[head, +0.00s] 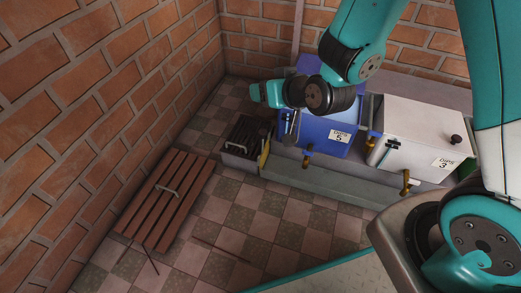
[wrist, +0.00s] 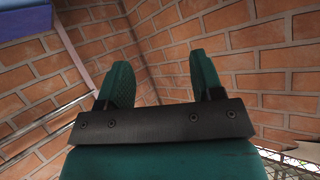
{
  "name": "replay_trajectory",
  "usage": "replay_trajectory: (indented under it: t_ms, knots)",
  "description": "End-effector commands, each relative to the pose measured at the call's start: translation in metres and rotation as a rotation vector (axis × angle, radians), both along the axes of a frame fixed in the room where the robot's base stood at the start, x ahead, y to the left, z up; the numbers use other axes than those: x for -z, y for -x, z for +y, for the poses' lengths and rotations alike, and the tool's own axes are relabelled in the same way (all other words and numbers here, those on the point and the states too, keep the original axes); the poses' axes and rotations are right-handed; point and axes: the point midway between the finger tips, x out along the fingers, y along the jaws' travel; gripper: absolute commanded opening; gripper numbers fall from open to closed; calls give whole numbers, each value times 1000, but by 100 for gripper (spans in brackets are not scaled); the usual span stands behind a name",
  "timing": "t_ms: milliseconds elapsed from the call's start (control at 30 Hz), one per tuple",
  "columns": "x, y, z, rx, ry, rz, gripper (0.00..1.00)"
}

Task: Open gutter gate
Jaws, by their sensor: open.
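A grey gutter (head: 318,183) runs along the floor in front of the blue and white boxes. At its left end is a small yellow plate (head: 264,153), which may be the gate; I cannot tell if it is open or shut. A dark slatted grate (head: 243,133) with a light handle is just left of the plate. My gripper (head: 256,94) is above and behind the grate, left of the blue box. In the wrist view my gripper's two teal fingers (wrist: 157,82) stand wide apart with nothing between them, facing the brick walls.
A blue box (head: 325,131) labelled 5 and a white box (head: 417,135) labelled 3 stand behind the gutter, with brass taps in front. A brown slatted wooden panel (head: 151,214) with a handle lies by the left brick wall. Checkered floor (head: 245,215) is largely clear.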

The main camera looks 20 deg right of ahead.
Motion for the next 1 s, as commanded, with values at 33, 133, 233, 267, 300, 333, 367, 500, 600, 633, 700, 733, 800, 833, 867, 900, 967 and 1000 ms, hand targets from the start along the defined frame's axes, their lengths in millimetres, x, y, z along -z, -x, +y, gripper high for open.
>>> replay_trajectory:
  t_ms: [33, 133, 233, 267, 300, 333, 367, 500, 600, 633, 700, 733, 800, 833, 867, 900, 967, 1000]
  knots:
    - [55, -3, -5, 20, 5, -31, 61]
    - [109, -9, -16, 57, 16, -122, 61]
    - [161, -11, -25, 87, 31, -214, 61]
    - [176, -11, -28, 95, 34, -242, 61]
    - [196, -11, -32, 104, 40, -279, 61]
    - [210, -10, -35, 111, 45, -306, 61]
    - [224, -9, -37, 116, 49, -333, 61]
    - [272, -2, -46, 134, 64, -442, 61]
    - [293, 3, -51, 141, 70, -497, 61]
    - [297, 5, -51, 141, 71, -511, 61]
    - [303, 7, -53, 143, 74, -534, 61]
    - [304, 8, -53, 143, 75, -541, 61]
    - [304, 8, -54, 144, 75, -551, 61]
    - [303, 8, -54, 144, 76, -553, 61]
    - [301, 7, -54, 144, 75, -555, 61]
    - [299, 6, -54, 145, 75, -556, 61]
    - [297, 4, -53, 144, 75, -555, 61]
    - [295, 2, -53, 145, 74, -554, 61]
